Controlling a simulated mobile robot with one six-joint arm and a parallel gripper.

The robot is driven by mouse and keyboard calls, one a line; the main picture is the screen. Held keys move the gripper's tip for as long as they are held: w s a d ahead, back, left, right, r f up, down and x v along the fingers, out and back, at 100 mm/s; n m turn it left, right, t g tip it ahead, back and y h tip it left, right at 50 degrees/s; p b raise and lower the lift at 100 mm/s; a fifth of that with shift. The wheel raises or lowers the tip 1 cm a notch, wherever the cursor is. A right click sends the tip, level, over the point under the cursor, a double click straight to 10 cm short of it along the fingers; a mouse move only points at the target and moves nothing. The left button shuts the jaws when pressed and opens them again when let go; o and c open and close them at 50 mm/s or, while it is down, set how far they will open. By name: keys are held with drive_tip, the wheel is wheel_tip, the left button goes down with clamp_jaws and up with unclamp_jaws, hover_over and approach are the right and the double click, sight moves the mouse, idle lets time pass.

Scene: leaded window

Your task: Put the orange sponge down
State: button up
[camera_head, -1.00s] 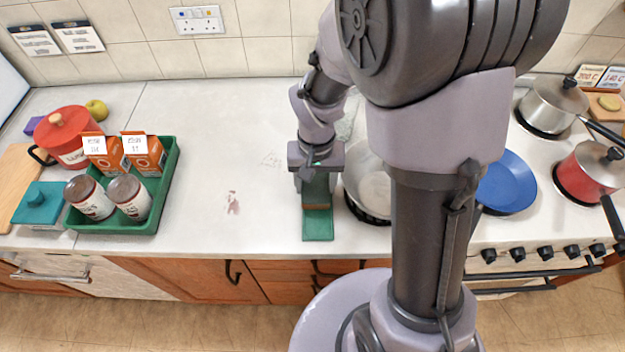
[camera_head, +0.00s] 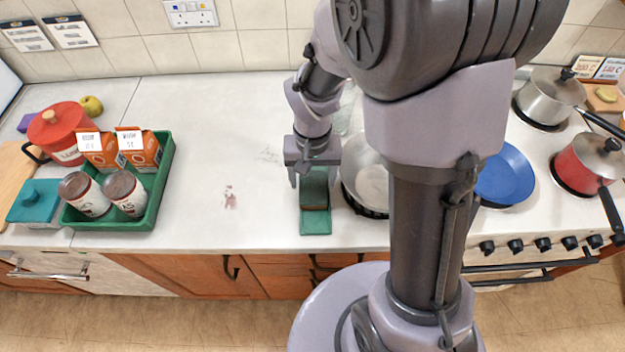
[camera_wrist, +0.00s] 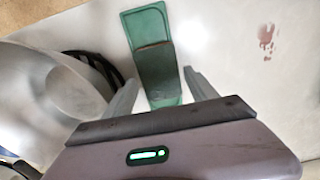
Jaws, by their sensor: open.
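My gripper (camera_head: 314,180) is open over the worktop, just left of the large pan. A block with a dark greenish-brown top (camera_wrist: 153,60) rests on a green tray (camera_head: 315,222). The block (camera_head: 314,190) lies between my spread fingers in the head view. In the wrist view the fingers of my gripper (camera_wrist: 162,76) stand apart on either side of the block and tray (camera_wrist: 146,25), with gaps showing. I see no clearly orange sponge; the block's colour looks green to brown.
A grey pan (camera_head: 368,170) stands close right of the tray. A green crate (camera_head: 160,185) with jars and orange cartons stands at left. A blue pan (camera_head: 503,175) and red pot (camera_head: 580,165) are on the hob. The worktop between crate and tray is clear, with a reddish stain (camera_head: 230,197).

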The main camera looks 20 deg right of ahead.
sight(312, 191)
wheel_tip(312, 191, up, 13)
drive_tip(key=s+t+p, duration=0.1)
drive_tip(key=p, duration=0.2)
drive_tip(key=s+a+r+t+y, duration=0.2)
drive_tip(key=s+a+r+t, duration=0.1)
drive_tip(key=s+r, duration=0.7)
drive_tip(key=shift+s+a+r+m+t, duration=0.4)
drive_tip(key=shift+s+t, duration=0.45)
drive_tip(key=shift+t, duration=0.05)
wheel_tip(312, 191, down, 8)
drive_tip(key=b, duration=0.8)
drive_tip(key=shift+o, duration=0.4)
drive_tip(key=shift+r, duration=0.1)
